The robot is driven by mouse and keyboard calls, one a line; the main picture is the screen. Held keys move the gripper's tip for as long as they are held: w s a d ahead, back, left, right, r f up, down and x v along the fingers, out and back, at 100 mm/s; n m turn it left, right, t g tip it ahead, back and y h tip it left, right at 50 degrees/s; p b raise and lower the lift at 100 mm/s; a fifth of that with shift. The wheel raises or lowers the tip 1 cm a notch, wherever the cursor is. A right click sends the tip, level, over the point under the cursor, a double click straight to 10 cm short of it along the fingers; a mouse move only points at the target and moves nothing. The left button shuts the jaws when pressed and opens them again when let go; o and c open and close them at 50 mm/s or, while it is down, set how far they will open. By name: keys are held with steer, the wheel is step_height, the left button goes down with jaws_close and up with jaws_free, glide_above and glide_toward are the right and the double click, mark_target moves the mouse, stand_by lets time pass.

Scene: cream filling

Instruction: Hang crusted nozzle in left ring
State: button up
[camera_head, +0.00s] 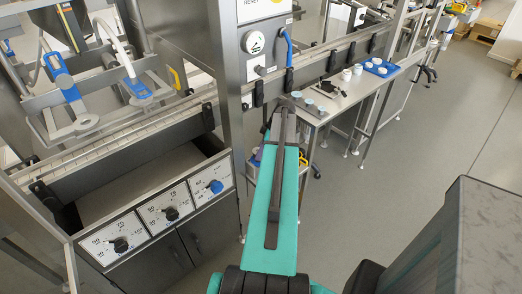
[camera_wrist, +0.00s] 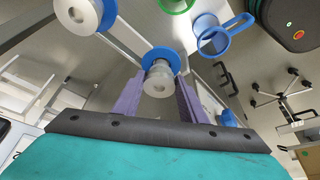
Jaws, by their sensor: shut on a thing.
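My gripper (camera_wrist: 160,80) has its two purple fingers in the wrist view, on either side of a pale grey, round nozzle (camera_wrist: 157,82) with a blue collar. It is shut on this nozzle. Crust on it cannot be made out. A second pale round piece with a blue collar (camera_wrist: 88,14) is at the upper left. A blue ring with a handle (camera_wrist: 212,38) is at the upper right, and part of a green ring (camera_wrist: 177,4) shows at the top edge. Which is the left ring cannot be told. In the head view my teal arm hides my gripper.
In the head view a side table (camera_head: 345,92) carries small white cups and a blue tray (camera_head: 381,67). A steel conveyor frame (camera_head: 120,150) fills the left, with a dial panel (camera_head: 160,213) below. Grey floor (camera_head: 440,130) is open at right.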

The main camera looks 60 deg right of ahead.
steer(key=shift+f+b, duration=0.45)
steer(key=shift+f, duration=0.25)
stand_by(0.3)
steer(key=o, duration=1.7)
steer(key=shift+o, duration=0.2)
steer(key=shift+r+p, duration=1.35)
steer(key=shift+r, duration=2.15)
